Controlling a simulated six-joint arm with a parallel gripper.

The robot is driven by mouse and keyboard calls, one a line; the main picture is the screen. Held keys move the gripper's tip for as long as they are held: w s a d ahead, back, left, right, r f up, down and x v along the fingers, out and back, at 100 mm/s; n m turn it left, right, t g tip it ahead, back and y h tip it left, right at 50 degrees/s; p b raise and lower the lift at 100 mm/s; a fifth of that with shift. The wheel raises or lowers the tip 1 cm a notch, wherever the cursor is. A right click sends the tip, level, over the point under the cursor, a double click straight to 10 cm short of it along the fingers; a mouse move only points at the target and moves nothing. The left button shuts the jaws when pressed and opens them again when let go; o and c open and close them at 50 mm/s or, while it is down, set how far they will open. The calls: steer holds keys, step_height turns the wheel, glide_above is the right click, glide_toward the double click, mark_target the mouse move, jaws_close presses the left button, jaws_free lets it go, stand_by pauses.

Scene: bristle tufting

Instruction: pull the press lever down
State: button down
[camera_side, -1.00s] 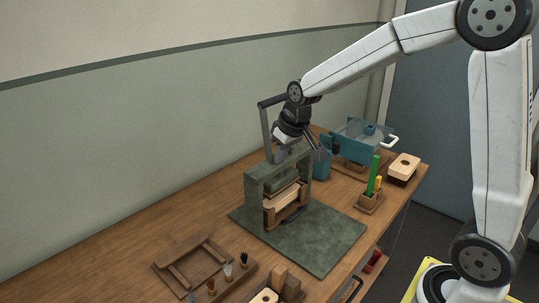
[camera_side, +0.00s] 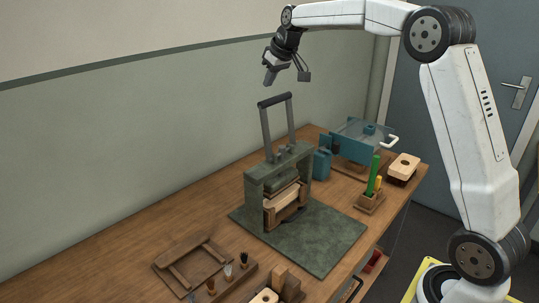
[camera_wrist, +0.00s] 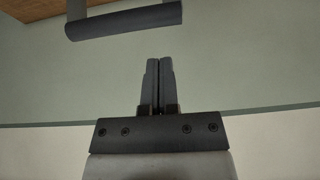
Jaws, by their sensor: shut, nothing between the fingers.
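The press (camera_side: 254,188) is a green frame standing on a green base plate (camera_side: 322,240) on the bench. Its lever (camera_side: 265,128) is a grey U-shaped handle standing up, with a dark crossbar (camera_side: 275,99) at the top. The crossbar also shows at the top of the wrist view (camera_wrist: 125,20). My gripper (camera_side: 268,82) is in the air above the crossbar and apart from it. In the wrist view my gripper's fingers (camera_wrist: 159,64) are together with nothing between them. A wooden block (camera_side: 284,199) sits inside the press under its green head.
A teal machine (camera_side: 358,142) with a white handle stands behind the press to the right. A wooden holder (camera_side: 369,204) with green and yellow items and a pale wooden block (camera_side: 404,167) stand at right. A wooden frame (camera_side: 190,262) and small brushes lie at front left.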

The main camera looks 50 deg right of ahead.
steer(key=shift+t, duration=0.3)
steer(key=shift+w+d+r, duration=0.3)
steer(key=shift+d+r, duration=0.25)
steer(key=shift+r, duration=0.2)
steer(key=shift+w+d+r, duration=0.25)
steer(key=shift+d+r, duration=0.25)
steer(key=shift+r, duration=0.25)
steer(key=shift+w+d+r, duration=0.3)
steer(key=shift+d+r, duration=0.25)
steer(key=shift+r, duration=0.2)
steer(key=shift+f, duration=0.15)
steer(key=x, duration=1)
steer(key=shift+s+f, duration=0.15)
steer(key=shift+s, duration=0.85)
steer(key=shift+s+f, duration=0.1)
steer(key=shift+s, duration=0.9)
steer(key=shift+s, duration=0.15)
steer(key=shift+s, duration=0.3)
